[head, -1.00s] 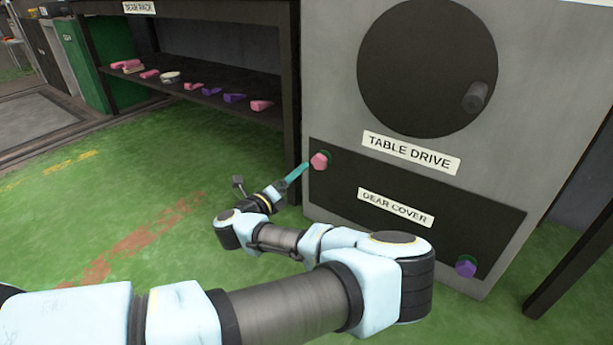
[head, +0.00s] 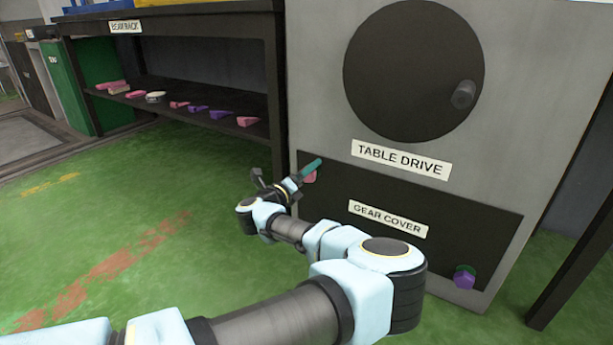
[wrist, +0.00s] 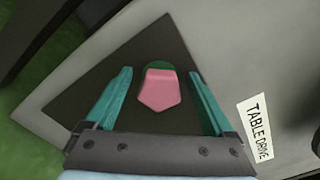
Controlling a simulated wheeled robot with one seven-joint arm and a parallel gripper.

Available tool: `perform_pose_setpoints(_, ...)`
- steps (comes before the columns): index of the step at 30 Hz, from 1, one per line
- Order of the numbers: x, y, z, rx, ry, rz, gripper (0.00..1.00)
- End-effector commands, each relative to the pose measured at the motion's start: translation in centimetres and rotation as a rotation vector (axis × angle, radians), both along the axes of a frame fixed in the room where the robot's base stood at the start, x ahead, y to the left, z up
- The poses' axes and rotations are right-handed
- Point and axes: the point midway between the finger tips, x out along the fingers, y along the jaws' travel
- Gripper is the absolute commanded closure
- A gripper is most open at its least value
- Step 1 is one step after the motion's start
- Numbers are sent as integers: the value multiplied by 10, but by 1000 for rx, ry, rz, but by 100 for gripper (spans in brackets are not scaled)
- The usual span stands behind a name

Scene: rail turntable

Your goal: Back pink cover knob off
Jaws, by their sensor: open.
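The pink knob (head: 310,177) sits at the upper left corner of the dark gear cover (head: 365,195), partly hidden behind my gripper in the head view. In the wrist view the pink knob (wrist: 159,91) shows whole, with a green piece behind it. My gripper (wrist: 160,85) has its two teal fingers apart, one on each side of the knob, with a gap on both sides. It also shows in the head view (head: 312,167), in front of the knob. A purple knob (head: 464,279) with a green piece behind it is at the cover's lower right corner.
Above the cover is a dark disc (head: 412,70) with a handle (head: 463,94). A rack shelf (head: 180,120) at left holds several pink and purple pieces. A dark post (head: 570,265) stands at right. Green floor (head: 130,215) is clear at left.

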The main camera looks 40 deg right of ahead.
Motion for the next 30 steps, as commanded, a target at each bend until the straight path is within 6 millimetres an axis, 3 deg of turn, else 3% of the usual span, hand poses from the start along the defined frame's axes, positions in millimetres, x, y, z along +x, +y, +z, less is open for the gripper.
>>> perform_pose_setpoints(5,0,0,0,0,0,0,12)
perform_pose_setpoints(27,0,1,0,1,1,1,94)
perform_pose_setpoints(30,0,1,0,0,2,1,96)
